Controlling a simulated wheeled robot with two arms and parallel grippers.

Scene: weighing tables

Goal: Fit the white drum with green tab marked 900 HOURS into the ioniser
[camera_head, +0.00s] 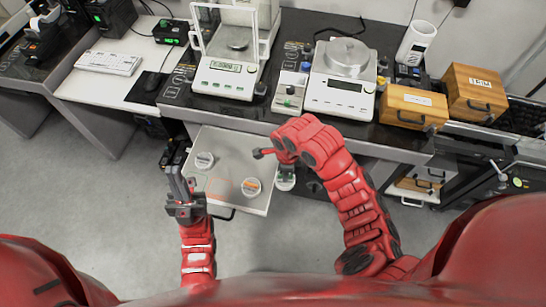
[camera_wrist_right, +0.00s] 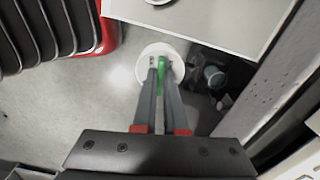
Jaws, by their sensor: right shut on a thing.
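The white drum with the green tab (camera_wrist_right: 146,58) is between the fingers of my right gripper (camera_wrist_right: 161,72), which is shut on its green tab. In the head view this drum (camera_head: 286,184) hangs just past the right edge of the pull-out shelf, partly hidden by my right arm. Its marking cannot be read. My left gripper (camera_head: 177,178) looks open and empty, at the shelf's left edge.
Balances (camera_head: 228,78) (camera_head: 340,96) flank the white unit. Wooden boxes (camera_head: 412,107) stand at the right.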

